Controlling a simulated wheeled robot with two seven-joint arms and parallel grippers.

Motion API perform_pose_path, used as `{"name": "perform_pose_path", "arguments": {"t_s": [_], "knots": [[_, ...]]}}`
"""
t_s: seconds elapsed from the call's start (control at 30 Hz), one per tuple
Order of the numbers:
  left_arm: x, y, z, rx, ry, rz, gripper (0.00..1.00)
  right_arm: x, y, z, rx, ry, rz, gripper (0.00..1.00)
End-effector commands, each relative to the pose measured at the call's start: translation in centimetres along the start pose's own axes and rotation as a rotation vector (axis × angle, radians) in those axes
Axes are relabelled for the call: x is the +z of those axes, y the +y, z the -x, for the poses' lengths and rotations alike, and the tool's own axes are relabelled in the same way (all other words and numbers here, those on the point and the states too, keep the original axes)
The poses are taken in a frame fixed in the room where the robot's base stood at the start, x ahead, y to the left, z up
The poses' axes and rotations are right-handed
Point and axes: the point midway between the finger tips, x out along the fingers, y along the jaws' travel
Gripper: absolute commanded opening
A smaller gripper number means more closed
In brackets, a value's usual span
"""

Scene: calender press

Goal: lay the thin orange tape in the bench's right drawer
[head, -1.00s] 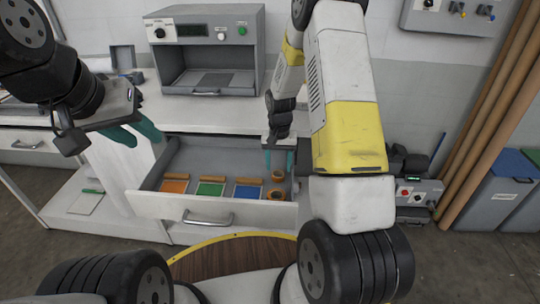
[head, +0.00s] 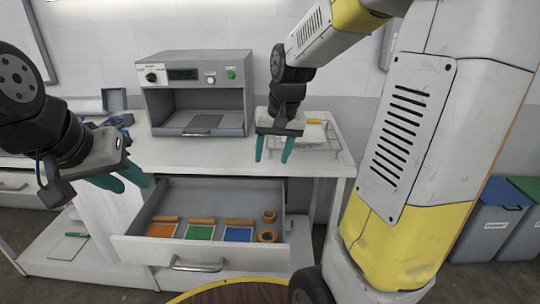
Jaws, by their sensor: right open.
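The bench's right drawer (head: 200,249) is pulled out and open. Two orange-brown tape rings lie in its right end: one further back (head: 268,215) and one nearer the front (head: 267,236). Both rest on the drawer floor, apart from any gripper. I cannot surely tell which of them is the thin one. My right gripper (head: 273,155) is open and empty, fingers down, above the bench top behind the drawer. My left gripper (head: 122,183) has its teal fingers apart and empty, left of the drawer.
The drawer also holds an orange card (head: 162,231), a green card (head: 199,232) and a blue card (head: 238,234), with brown strips behind them. A grey press (head: 195,95) stands on the bench (head: 170,154). A wire rack (head: 325,140) stands right of my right gripper.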

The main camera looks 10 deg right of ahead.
Motion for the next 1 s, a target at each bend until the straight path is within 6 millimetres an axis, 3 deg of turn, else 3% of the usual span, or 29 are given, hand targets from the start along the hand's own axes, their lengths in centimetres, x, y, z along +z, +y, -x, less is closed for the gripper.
{"name": "perform_pose_path", "arguments": {"t_s": [0.03,0.2,0.43,0.6,1.0], "knots": [[0.0,0.0,0.0,0.0,0.0,0.0,0.34,1.4,-0.2,2.3,-0.018,0.04,0.02,0.53],[0.0,0.0,0.0,0.0,0.0,0.0,0.34,6.4,-0.6,7.3,-0.067,0.151,0.095,0.53],[0.0,0.0,0.0,0.0,0.0,0.0,0.34,11.5,-0.8,10.2,-0.101,0.254,0.173,0.53],[0.0,0.0,0.0,0.0,0.0,0.0,0.34,12.8,-0.8,10.6,-0.108,0.279,0.193,0.53],[0.0,0.0,0.0,0.0,0.0,0.0,0.34,12.7,-0.8,10.6,-0.108,0.28,0.192,0.53]]}}
